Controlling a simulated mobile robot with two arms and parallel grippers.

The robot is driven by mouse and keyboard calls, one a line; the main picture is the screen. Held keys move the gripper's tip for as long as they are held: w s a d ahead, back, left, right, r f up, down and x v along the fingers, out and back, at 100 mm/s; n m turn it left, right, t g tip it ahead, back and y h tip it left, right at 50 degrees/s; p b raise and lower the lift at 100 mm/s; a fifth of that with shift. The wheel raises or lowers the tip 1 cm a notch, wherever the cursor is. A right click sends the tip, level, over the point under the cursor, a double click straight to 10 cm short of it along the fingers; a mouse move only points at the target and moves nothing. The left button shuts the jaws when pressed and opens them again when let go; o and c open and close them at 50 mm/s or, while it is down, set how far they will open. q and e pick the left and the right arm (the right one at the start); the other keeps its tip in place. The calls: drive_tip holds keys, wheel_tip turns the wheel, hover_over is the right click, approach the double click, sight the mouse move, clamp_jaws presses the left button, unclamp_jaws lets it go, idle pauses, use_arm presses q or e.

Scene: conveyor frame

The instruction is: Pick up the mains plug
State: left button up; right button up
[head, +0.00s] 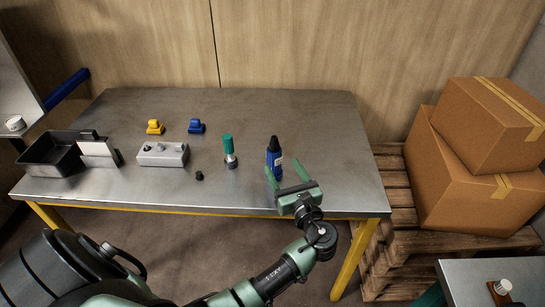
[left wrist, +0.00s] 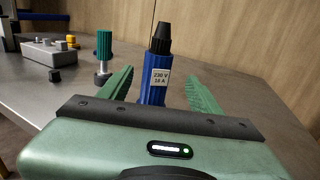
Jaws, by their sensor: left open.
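The mains plug, a blue upright body with a black top and a white "230 V 16 A" label, stands near the front right of the metal table; I see it in the head view (head: 274,158) and the left wrist view (left wrist: 156,82). My left gripper (head: 286,170) is open, with its green fingers pointing at the plug from the front. In the left wrist view the plug shows in the gap between the two fingers, with bare space on both sides. Its lower end is hidden behind the gripper body. My right gripper is not in view.
Left of the plug stand a green-topped metal part (head: 229,146), a small black knob (head: 199,175) and a grey box with knobs (head: 162,154). Yellow (head: 155,127) and blue (head: 196,126) parts sit behind. A dark tray (head: 52,158) is far left. The table's back right is clear.

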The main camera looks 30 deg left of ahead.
sight(277, 160)
use_arm(q)
drive_tip(key=x, duration=0.2)
drive_tip(key=shift+a+r+p, duration=0.2)
drive_tip(key=shift+a+p, duration=0.1)
drive_tip(key=x, duration=0.3)
drive_tip(key=shift+w+a+f, duration=0.2)
drive_tip(key=shift+a+f, duration=0.05)
drive_tip(key=shift+a, duration=0.1)
drive_tip(key=shift+w+a, duration=0.1)
drive_tip(key=shift+a, duration=0.05)
drive_tip(key=shift+c, duration=1.2)
drive_tip(key=c, duration=1)
clamp_jaws()
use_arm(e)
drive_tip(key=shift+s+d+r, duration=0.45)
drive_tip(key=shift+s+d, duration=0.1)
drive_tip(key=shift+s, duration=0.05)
